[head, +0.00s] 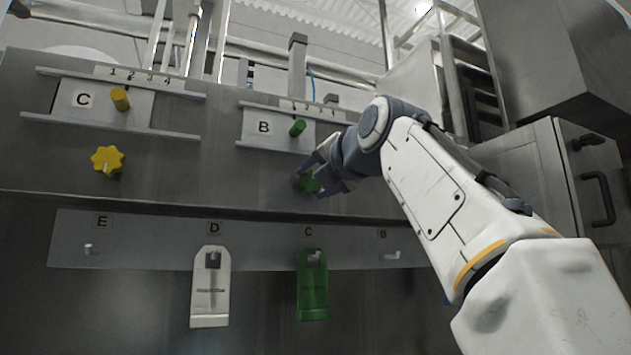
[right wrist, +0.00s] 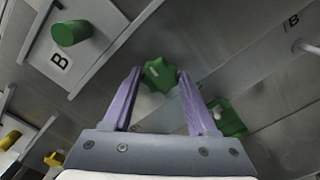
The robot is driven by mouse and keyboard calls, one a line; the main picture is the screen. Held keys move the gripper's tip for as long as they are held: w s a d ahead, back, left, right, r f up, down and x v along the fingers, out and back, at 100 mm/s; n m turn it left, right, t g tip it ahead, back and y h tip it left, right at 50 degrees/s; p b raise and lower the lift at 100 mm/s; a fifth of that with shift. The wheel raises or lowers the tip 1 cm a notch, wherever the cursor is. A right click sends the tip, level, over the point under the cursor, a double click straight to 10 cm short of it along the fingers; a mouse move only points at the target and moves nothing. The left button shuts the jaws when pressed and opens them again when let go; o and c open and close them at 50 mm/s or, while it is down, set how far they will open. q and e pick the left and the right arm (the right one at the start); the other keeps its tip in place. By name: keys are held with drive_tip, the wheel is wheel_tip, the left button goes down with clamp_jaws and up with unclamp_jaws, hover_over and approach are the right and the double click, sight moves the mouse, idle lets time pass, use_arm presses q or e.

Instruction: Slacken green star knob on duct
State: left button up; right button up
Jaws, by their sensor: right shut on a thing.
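The green star knob (head: 309,183) sits on the grey metal duct below the slide plate marked B. My right gripper (head: 316,172) reaches in from the right and is shut on this knob. In the right wrist view the green star knob (right wrist: 160,75) lies between the tips of the two purple fingers of the right gripper (right wrist: 161,77). In the head view the fingers hide part of the knob. My left gripper is not in view.
Above the knob is slide plate B (head: 270,129) with a green peg (head: 297,128). To the left are slide plate C with a yellow peg (head: 120,99) and a yellow star knob (head: 107,160). Below, a white tag (head: 210,290) and a green tag (head: 312,290) hang on hooks.

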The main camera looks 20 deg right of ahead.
drive_tip(key=shift+f+n, duration=0.1)
drive_tip(key=shift+n, duration=0.6)
drive_tip(key=o, duration=1.4)
drive_tip(key=shift+c, duration=0.2)
drive_tip(key=s+b, duration=0.3)
drive_tip(key=s, duration=0.7)
drive_tip(key=shift+s+d, duration=0.15)
drive_tip(key=shift+s, duration=0.1)
